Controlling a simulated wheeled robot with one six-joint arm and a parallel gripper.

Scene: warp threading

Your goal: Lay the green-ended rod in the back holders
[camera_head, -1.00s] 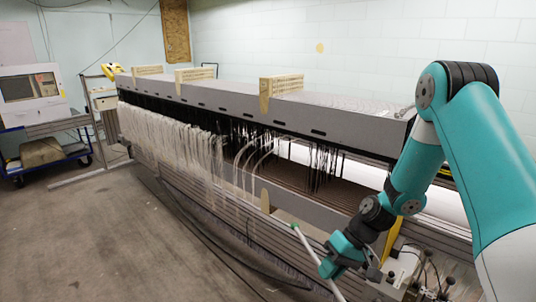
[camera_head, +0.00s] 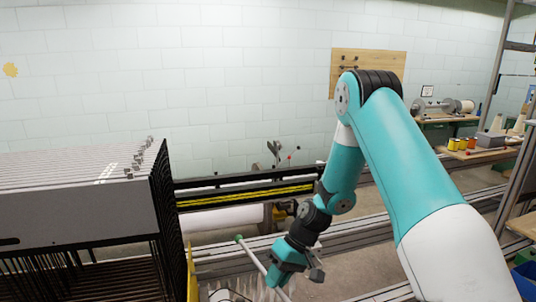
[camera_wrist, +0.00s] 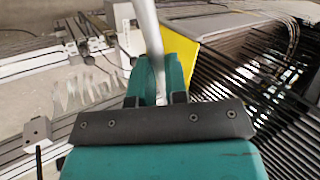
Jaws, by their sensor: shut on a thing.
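My gripper (camera_head: 284,270) is shut on a thin pale rod (camera_head: 254,258) in the lower middle of the head view. The rod's green end (camera_head: 239,238) points up and left; its other end runs out behind the gripper and the bottom of the picture. In the wrist view the rod (camera_wrist: 148,30) rises between my gripper's fingers (camera_wrist: 160,85) and passes out of the top edge, held clear of the machine. I cannot tell which parts are the back holders.
Grey stacked loom frames (camera_head: 70,215) with dark wires stand at the left. A black rail with a yellow strip (camera_head: 245,194) and a white roll (camera_head: 220,219) lie behind the gripper. A bench with yellow spools (camera_head: 455,145) stands at the far right.

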